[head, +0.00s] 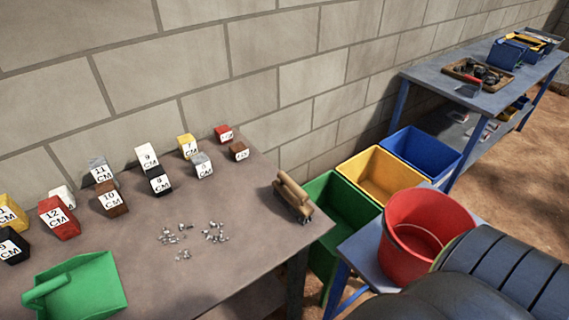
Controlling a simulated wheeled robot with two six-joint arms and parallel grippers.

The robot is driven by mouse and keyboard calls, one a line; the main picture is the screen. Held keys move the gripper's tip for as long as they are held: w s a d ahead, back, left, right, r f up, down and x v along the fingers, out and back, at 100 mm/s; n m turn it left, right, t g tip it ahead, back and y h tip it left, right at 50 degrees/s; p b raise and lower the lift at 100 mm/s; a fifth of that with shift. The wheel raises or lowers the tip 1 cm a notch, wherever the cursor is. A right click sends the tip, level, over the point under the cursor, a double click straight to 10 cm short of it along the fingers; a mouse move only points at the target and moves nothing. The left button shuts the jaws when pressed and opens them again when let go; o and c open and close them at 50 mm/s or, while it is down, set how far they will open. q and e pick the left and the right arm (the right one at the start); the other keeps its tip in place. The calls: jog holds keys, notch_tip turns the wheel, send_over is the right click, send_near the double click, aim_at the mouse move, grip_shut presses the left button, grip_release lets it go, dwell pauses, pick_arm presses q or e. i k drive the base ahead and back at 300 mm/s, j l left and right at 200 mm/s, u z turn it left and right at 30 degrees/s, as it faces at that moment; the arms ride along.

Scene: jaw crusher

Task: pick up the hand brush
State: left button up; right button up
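The hand brush (293,196) lies near the right end of the grey-brown table (225,275). It has a tan, wood-coloured handle and body, with darker bristles low on its near side. Nothing is holding it. A green dustpan (88,290) lies at the table's front left. Neither my left nor my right gripper is in view.
Several coloured blocks with number labels, such as a red one (58,218), stand along the back. Small grey stones (182,236) lie mid-table. Green, yellow (372,170) and blue bins and a red bucket (400,262) stand right of the table. A dark ridged shape fills the lower right.

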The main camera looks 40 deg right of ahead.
aim_at(294, 198)
jog(key=i+l+z, duration=0.1)
jog(key=z, duration=1.15)
jog(key=k+l+u, duration=0.1)
jog(key=u, duration=0.2)
jog(key=k, duration=0.1)
